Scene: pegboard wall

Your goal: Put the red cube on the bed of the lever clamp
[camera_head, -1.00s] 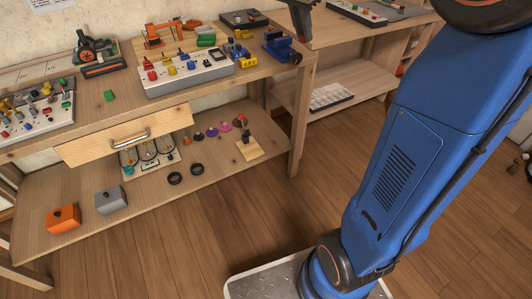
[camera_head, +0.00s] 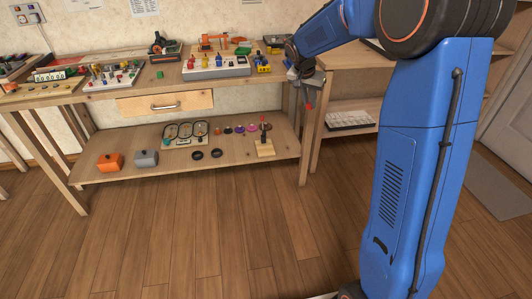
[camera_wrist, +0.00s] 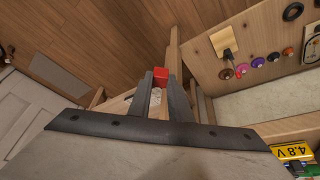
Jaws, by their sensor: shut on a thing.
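My gripper (camera_wrist: 161,92) is shut on the red cube (camera_wrist: 160,73), which shows between and beyond its two fingertips in the wrist view. In the head view my gripper (camera_head: 307,95) hangs in the air at the right end of the workbench, pointing down, with the cube (camera_head: 309,105) as a small red patch. An orange device with an arm (camera_head: 212,41) stands at the back of the bench top, left of my gripper. A wooden base with an upright dark lever and red tip (camera_head: 265,147) stands on the lower shelf. I cannot tell for sure which is the lever clamp.
A grey block board (camera_head: 215,66) and a drawer (camera_head: 165,103) are on the bench. A second bench (camera_head: 345,62) stands at right. The floor in front is clear.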

